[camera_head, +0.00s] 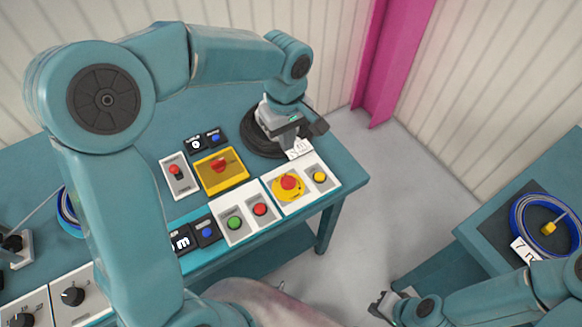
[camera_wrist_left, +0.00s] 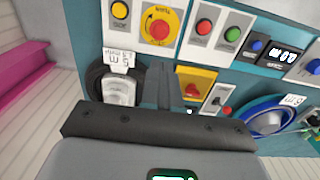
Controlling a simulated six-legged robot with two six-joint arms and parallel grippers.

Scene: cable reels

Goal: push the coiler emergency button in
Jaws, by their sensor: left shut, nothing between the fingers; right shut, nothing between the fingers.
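The emergency button (camera_head: 289,182) is a red mushroom head on a round yellow plate, set in a white panel on the teal bench. It also shows in the left wrist view (camera_wrist_left: 159,30) at the top. I cannot tell how far in the head sits. My left gripper (camera_head: 312,132) is shut and empty, above the bench's back right corner, behind the button and apart from it. Its fingers (camera_wrist_left: 164,82) point toward the panels in the left wrist view. My right gripper (camera_head: 382,305) is shut and empty at the bottom, away from the bench.
A yellow button (camera_head: 319,177) sits right of the emergency button. Green (camera_head: 234,223) and red (camera_head: 260,210) buttons sit to its left. A red switch on a yellow box (camera_head: 220,168) lies behind. A dark cable coil (camera_head: 262,140) lies under my left gripper. Another table (camera_head: 480,228) stands right.

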